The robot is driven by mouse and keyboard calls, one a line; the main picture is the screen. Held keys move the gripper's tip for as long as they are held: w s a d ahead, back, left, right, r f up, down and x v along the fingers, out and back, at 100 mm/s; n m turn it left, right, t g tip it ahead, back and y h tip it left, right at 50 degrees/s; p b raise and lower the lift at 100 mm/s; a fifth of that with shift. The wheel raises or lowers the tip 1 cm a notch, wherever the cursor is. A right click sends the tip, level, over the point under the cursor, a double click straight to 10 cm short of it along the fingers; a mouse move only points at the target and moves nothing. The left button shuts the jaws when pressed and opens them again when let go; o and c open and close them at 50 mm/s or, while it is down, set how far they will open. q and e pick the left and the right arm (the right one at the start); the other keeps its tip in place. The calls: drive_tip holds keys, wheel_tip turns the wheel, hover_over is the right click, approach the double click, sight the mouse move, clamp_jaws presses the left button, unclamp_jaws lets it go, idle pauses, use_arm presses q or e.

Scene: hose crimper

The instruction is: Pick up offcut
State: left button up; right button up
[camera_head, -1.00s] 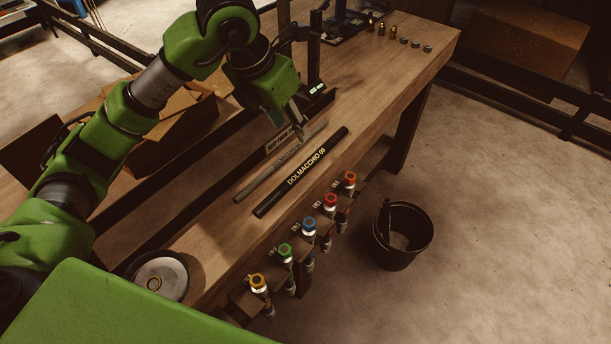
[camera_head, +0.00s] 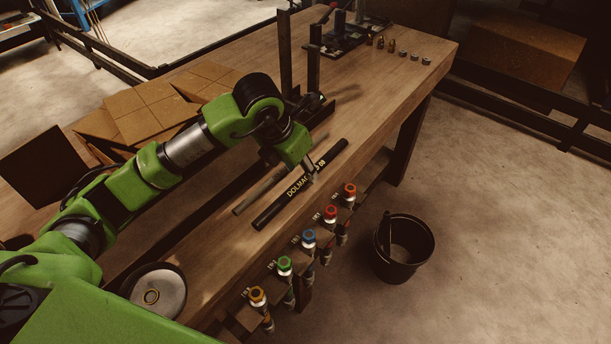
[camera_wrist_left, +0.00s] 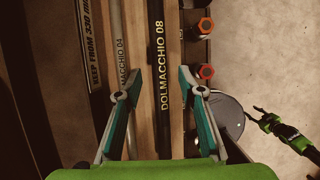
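Two straight hose pieces lie side by side on the wooden bench (camera_head: 205,262). One is black, marked DOLMACCHIO 08 (camera_head: 272,212); it also shows in the left wrist view (camera_wrist_left: 161,60). The other is thinner and grey, marked DOLMACCHIO 04 (camera_head: 250,198), also in the wrist view (camera_wrist_left: 117,30). I cannot tell by label which is the offcut. My left gripper (camera_head: 312,175) hovers over the black hose, hiding part of its lettering. In the wrist view its fingers (camera_wrist_left: 160,93) are open, one on each side of the black hose, with nothing between them touching.
Several colour-capped tools (camera_head: 309,238) hang along the bench's front edge. A dark bucket (camera_head: 388,268) stands on the floor. A cardboard box (camera_head: 150,105), dark uprights (camera_head: 314,65) and a round dish (camera_head: 172,293) are nearby. A green arm part, likely mine, (camera_wrist_left: 290,135) shows at right.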

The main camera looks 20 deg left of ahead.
sight(304, 177)
use_arm(q)
drive_tip(key=shift+p+x, duration=0.5)
drive_tip(key=shift+x, duration=1.4)
drive_tip(key=shift+s+a, duration=0.1)
drive_tip(key=shift+s, duration=0.05)
clamp_jaws()
drive_tip(key=shift+r, duration=0.15)
